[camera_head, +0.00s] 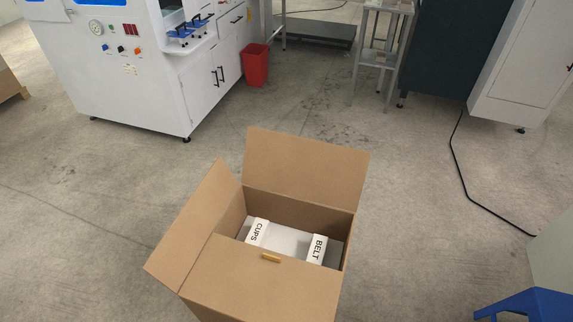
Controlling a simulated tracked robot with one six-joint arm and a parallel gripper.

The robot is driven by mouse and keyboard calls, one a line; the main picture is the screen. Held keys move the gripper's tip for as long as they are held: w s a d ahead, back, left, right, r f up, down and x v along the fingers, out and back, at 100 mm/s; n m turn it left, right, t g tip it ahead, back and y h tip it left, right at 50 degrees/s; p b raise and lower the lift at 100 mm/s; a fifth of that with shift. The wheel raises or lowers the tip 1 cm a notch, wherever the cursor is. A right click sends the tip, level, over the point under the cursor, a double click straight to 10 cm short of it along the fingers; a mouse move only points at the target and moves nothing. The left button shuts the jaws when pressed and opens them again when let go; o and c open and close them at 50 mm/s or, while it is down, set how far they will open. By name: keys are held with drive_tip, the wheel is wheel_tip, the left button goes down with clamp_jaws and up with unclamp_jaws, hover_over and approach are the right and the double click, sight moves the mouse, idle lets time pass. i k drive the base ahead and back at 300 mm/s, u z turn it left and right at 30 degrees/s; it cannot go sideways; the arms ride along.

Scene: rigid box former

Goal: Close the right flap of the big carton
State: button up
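The big brown carton (265,293) stands open on the floor at the lower middle of the head view. Its far flap (306,168) stands up. Its left flap (193,227) is spread outward to the left. The near flap lies over the near part of the opening, with a small yellow-tan piece (271,257) at its edge. No right flap shows standing or lying over the opening; I cannot tell how it hangs. Inside are a white box labelled CLIPS or CUPS (257,232), a white box labelled BELT (318,249) and a pale surface between them. My gripper is not in view.
A white machine cabinet (150,80) and a red bin (255,64) stand behind to the left. A metal stand (375,57) and a dark cabinet are at the back right. A black cable (462,165) lies at right. A blue object (530,305) is at lower right. Floor around the carton is clear.

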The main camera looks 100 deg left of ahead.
sight(332, 174)
drive_tip(key=k, duration=1.4)
drive_tip(key=z, duration=1.25)
drive_tip(key=k, duration=2.25)
drive_tip(key=u, duration=0.05)
